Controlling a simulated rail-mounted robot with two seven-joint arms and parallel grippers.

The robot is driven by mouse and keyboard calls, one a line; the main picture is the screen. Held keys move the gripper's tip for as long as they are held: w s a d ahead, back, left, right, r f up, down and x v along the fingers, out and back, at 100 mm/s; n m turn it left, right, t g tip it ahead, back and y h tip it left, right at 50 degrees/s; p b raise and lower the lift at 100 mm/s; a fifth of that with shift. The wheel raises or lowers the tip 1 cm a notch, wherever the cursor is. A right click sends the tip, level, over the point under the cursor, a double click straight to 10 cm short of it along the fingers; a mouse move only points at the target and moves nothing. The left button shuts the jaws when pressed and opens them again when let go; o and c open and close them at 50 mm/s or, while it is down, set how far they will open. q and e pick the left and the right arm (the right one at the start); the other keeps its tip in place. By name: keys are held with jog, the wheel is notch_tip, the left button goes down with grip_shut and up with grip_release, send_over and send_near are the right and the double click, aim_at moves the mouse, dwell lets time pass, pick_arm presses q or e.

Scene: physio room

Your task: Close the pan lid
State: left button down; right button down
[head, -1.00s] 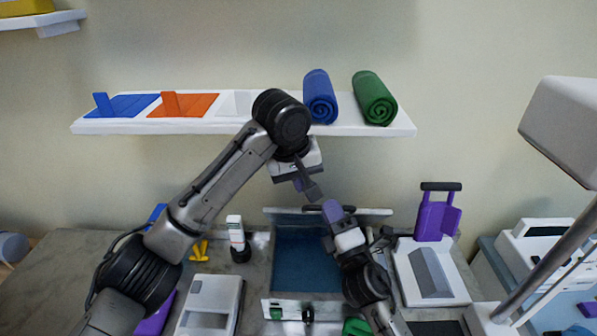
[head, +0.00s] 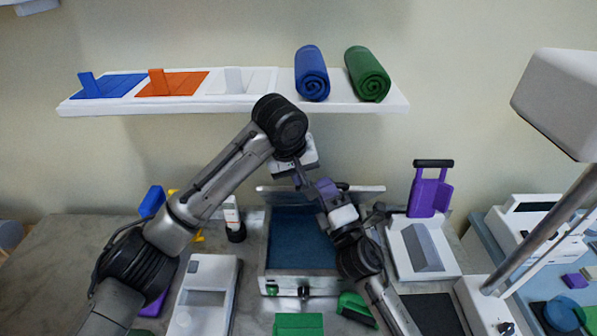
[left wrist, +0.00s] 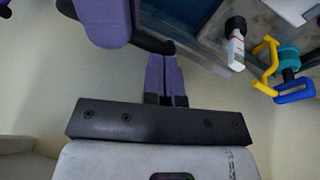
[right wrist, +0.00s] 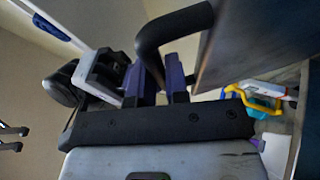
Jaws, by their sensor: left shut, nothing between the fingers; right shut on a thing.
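The pan (head: 303,287) is a metal box with a blue inside, open to view on the counter. Its lid (head: 368,189) stands raised along the back edge and appears edge-on in the head view. In the right wrist view, the lid's black handle (right wrist: 175,28) runs down to my right gripper (right wrist: 160,74), which is shut on it. My right gripper (head: 322,187) hides part of the lid in the head view. My left gripper (head: 299,180) is shut and empty, just left of the right one; its purple fingers (left wrist: 166,76) show together in the left wrist view.
A wall shelf (head: 225,103) with blue and green rolls is above the arms. A white-and-black bottle (head: 234,218) stands left of the pan. A white device with a purple part (head: 428,190) is to the right. A lamp arm (head: 535,245) crosses the right side.

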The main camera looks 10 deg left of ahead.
dwell(0.4)
jog(key=c, duration=1.3)
grip_release()
jog(key=shift+a, duration=0.2)
jog(key=shift+o, duration=0.9)
jog(key=shift+d, duration=0.1)
jog(key=shift+s+f, duration=0.1)
